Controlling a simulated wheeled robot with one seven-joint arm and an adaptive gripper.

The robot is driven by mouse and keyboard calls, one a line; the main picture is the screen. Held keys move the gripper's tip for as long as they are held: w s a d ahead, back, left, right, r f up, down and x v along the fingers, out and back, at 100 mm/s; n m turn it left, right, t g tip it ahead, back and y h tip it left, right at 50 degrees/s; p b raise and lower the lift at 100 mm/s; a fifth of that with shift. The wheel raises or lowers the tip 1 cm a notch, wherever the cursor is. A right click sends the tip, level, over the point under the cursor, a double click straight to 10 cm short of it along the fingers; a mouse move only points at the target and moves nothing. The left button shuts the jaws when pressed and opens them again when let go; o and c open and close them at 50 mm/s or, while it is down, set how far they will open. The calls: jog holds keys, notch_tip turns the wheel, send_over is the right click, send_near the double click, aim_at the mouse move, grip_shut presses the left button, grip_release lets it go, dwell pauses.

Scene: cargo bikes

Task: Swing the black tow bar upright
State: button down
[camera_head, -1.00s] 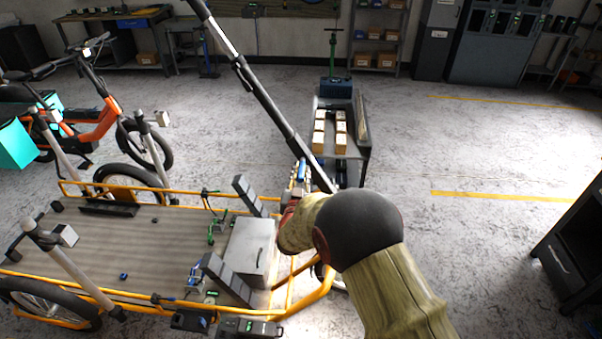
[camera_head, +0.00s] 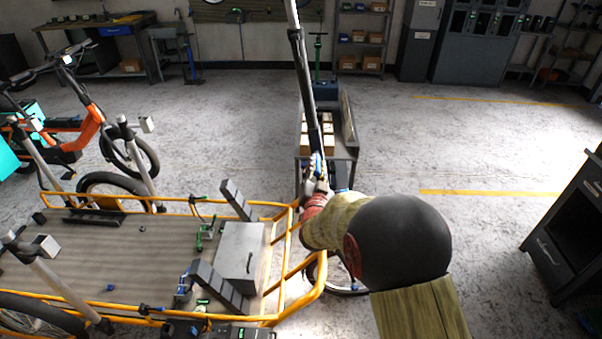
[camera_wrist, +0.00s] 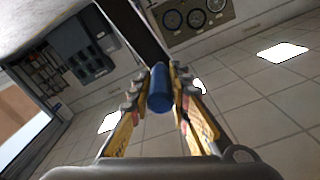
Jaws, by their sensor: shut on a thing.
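The black tow bar (camera_head: 308,95) is a long pole with a pale upper stretch. In the head view it stands close to upright, with a slight lean to the left at the top, which runs out of the frame. My gripper (camera_head: 318,178) is at the low part of the bar, beyond the front of the orange cargo bike frame (camera_head: 302,272). In the wrist view my gripper (camera_wrist: 160,95) is shut on a blue grip (camera_wrist: 160,88), with the dark bar (camera_wrist: 139,32) running up behind it. My arm hides the bar's lower end in the head view.
A cart with boxes (camera_head: 345,145) stands right behind the bar. The cargo deck (camera_head: 120,255) carries a grey box (camera_head: 238,252) and slanted dark blocks. An orange bike (camera_head: 90,125) is at left, a dark cabinet (camera_head: 575,225) at right.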

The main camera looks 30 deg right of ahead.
jog(key=shift+m, duration=0.3)
jog(key=shift+s+d+r+b, duration=0.1)
jog(key=shift+s+d+b, duration=0.1)
jog(key=shift+s+d, duration=0.35)
jog(key=shift+s+d+r+b, duration=0.1)
jog(key=shift+s+d+b, duration=0.2)
jog(key=shift+d, duration=0.5)
jog(key=shift+s+d+r+b, duration=0.1)
jog(key=shift+s+d+b, duration=0.05)
jog(key=shift+s+d, duration=0.45)
jog(key=shift+w, duration=0.1)
jog(key=c, duration=1.7)
grip_release()
jog(key=shift+o, duration=0.2)
jog(key=v, duration=1.2)
jog(key=shift+f, duration=0.15)
